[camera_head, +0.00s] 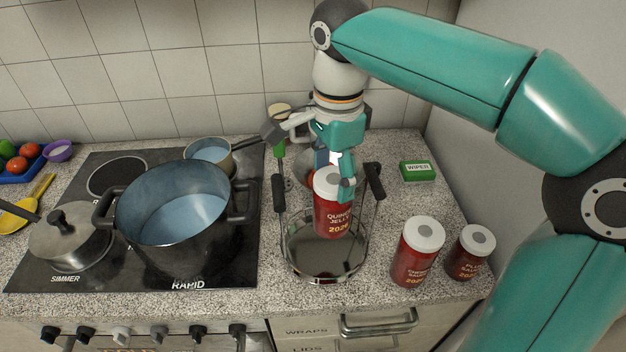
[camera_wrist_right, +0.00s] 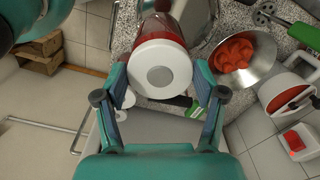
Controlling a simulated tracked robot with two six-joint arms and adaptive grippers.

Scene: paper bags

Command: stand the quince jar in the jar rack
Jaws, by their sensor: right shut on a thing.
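The quince jar (camera_head: 332,213) is red with a white lid and a "QUINCE JELLY" label, and it stands nearly upright. My right gripper (camera_head: 338,180) comes down from above and is shut on its lid end. In the right wrist view the white lid (camera_wrist_right: 161,70) sits between the two fingers. The jar rack (camera_head: 325,272) is a round metal rack with two upright dark handles. The jar is over the rack, between the handles; I cannot tell whether its base touches the rack floor. My left gripper is not in view.
Two other red jars, a taller one (camera_head: 417,255) and a plum one (camera_head: 470,255), stand right of the rack. A big pot (camera_head: 170,215) is on the stove at left. A green wiper box (camera_head: 417,171) lies behind at right. A steel bowl (camera_wrist_right: 235,55) of red pieces is nearby.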

